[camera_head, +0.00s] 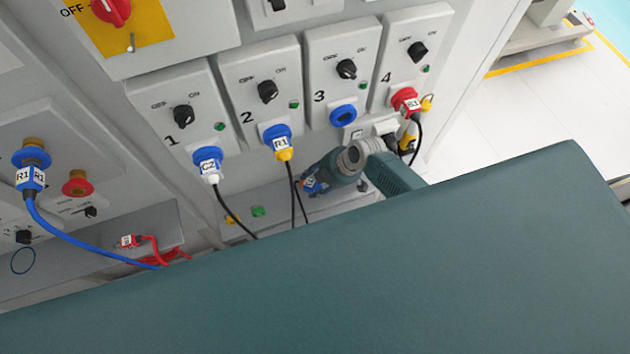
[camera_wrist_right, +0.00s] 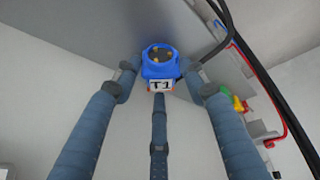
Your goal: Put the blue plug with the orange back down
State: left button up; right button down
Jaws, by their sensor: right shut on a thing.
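My right gripper (camera_head: 318,181) is shut on a blue plug (camera_head: 312,184), just above the shelf below the panel of numbered stations. In the right wrist view, the fingers (camera_wrist_right: 160,75) close on both sides of this blue plug (camera_wrist_right: 159,62). Its round face with brass-coloured contacts shows, and a white label reading T1 with orange edging is on its near side. The back of the plug is hidden. The plug looks clear of the shelf (camera_head: 285,208), but I cannot tell the exact gap. My left gripper is not in view.
A C2 plug (camera_head: 207,160), a blue-yellow R1 plug (camera_head: 281,143) and a red plug (camera_head: 405,100) sit at stations 1, 2 and 4. The station 3 socket (camera_head: 343,115) is empty. Black cables (camera_head: 292,195) hang beside the gripper. Red cable (camera_head: 150,250) lies at left.

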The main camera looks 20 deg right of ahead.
jog(key=c, duration=1)
grip_release()
jog(key=shift+r, duration=0.1)
jog(key=v, duration=1.2)
